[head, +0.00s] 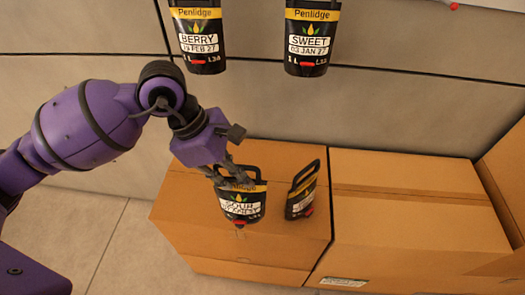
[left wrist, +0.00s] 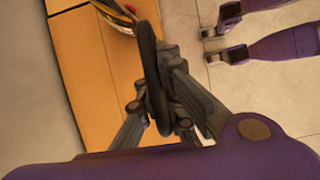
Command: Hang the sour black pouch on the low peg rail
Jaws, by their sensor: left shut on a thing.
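The sour black pouch (head: 241,208) has a yellow band, a white SOUR label and a black loop handle. It is upright over the left cardboard box, and I cannot tell whether it touches the box. My left gripper (head: 222,175) is shut on its handle from the upper left. The low peg rail is not clearly seen. My right gripper is not in view.
A second black pouch (head: 302,200) stands close to the right on the left box (head: 185,205). Another box (head: 400,205) stands beside it. BERRY (head: 198,40) and SWEET (head: 311,38) pouches hang before the pale wall, with a gap between them. Bare wall lies below them.

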